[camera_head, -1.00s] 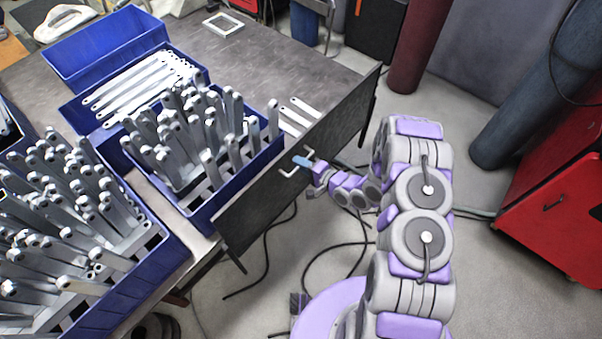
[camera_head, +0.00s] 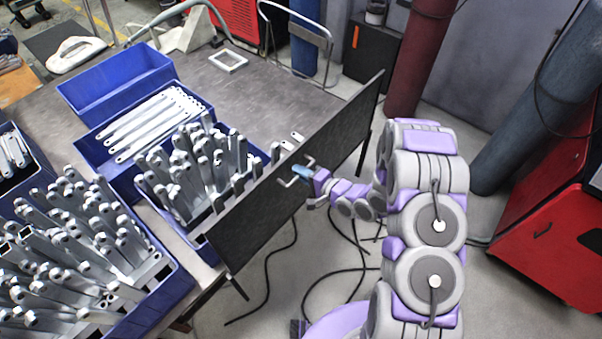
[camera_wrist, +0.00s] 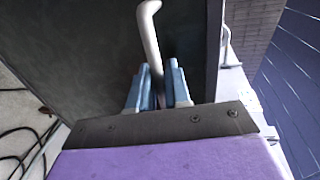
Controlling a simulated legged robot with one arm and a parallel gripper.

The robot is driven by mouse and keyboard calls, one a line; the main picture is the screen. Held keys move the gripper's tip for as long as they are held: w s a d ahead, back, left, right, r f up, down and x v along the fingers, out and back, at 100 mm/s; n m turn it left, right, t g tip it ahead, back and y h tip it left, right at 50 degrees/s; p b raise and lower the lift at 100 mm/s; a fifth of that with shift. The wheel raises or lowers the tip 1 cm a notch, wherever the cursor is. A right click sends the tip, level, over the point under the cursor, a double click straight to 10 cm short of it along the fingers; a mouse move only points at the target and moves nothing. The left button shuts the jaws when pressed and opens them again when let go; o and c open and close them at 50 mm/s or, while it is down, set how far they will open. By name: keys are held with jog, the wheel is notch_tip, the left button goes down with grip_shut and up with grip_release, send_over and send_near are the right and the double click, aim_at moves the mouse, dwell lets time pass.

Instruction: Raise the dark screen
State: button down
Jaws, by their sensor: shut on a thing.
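The dark screen (camera_head: 340,130) is a flat black panel standing upright along the front edge of the table, with a light bent handle on its near face. My gripper (camera_head: 299,172) is shut on the handle at the middle of the screen. In the wrist view the pale handle (camera_wrist: 150,35) runs down between the blue fingers of my gripper (camera_wrist: 158,88), with the dark screen (camera_wrist: 90,60) filling the space behind. The screen hides the lower front of the nearest bin and part of the table edge.
Blue bins (camera_head: 115,70) on the grey table (camera_head: 285,100) hold several galvanized brackets (camera_head: 190,165); one bin at the back is empty. A white square frame (camera_head: 228,60) lies farther back. Black cables (camera_head: 335,268) lie on the floor below. A red cabinet (camera_head: 550,215) stands at the right.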

jog(key=shift+w+r, duration=0.1)
jog(key=shift+r, duration=0.1)
jog(key=c, duration=1.3)
grip_release()
jog(key=v, duration=1.7)
jog(key=shift+d+f, duration=0.1)
jog(key=shift+d, duration=0.1)
